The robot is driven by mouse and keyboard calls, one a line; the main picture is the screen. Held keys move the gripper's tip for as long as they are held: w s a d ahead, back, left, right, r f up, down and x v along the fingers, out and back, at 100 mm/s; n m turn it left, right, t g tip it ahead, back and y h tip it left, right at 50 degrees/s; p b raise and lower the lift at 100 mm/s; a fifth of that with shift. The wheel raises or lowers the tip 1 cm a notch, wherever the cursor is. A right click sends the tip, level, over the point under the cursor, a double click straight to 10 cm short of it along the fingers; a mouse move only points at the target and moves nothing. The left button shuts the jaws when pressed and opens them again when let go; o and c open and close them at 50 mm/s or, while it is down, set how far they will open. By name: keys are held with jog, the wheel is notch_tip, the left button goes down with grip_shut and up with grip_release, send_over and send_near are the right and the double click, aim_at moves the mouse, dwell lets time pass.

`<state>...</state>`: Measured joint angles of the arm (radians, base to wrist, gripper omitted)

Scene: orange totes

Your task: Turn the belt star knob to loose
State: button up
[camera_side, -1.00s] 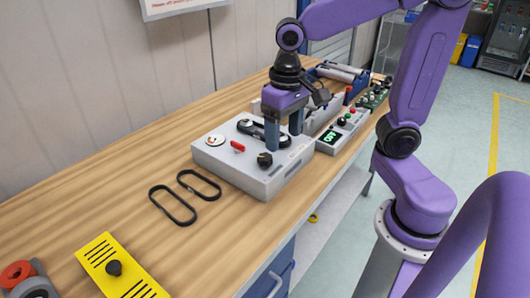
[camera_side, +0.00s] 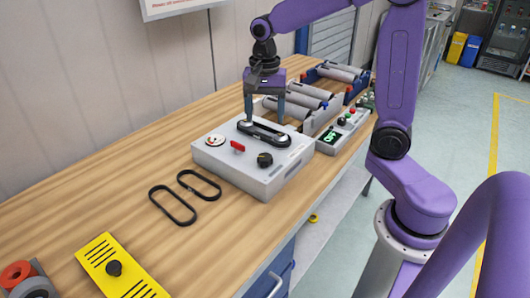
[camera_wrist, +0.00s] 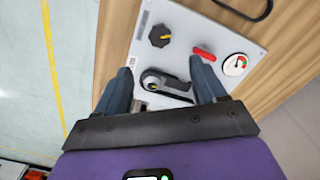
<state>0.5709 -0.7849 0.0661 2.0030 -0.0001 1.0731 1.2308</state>
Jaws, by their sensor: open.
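The black star knob (camera_side: 265,160) with a yellow mark sits on the grey belt unit (camera_side: 240,175), near its front corner. In the wrist view the knob (camera_wrist: 160,36) is beyond my fingertips, with nothing touching it. A black belt (camera_side: 272,138) runs around two pulleys at the back of the unit. My gripper (camera_side: 264,120) is open and points down over the belt, fingers apart and empty. In the wrist view my gripper (camera_wrist: 160,66) has the belt pulleys (camera_wrist: 166,82) showing between its fingers. I cannot tell whether the fingertips touch the unit.
A red lever (camera_side: 238,146) and a round gauge (camera_side: 215,140) are on the unit's top. Two loose black belts (camera_side: 173,206) lie to the left. A yellow plate (camera_side: 100,250) is nearer. A control box (camera_side: 338,132) and rollers (camera_side: 300,105) stand behind right.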

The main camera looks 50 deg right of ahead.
aim_at(265, 157)
notch_tip(265, 157, down, 13)
jog(key=shift+r, duration=0.2)
dwell(0.3)
jog(key=c, duration=1)
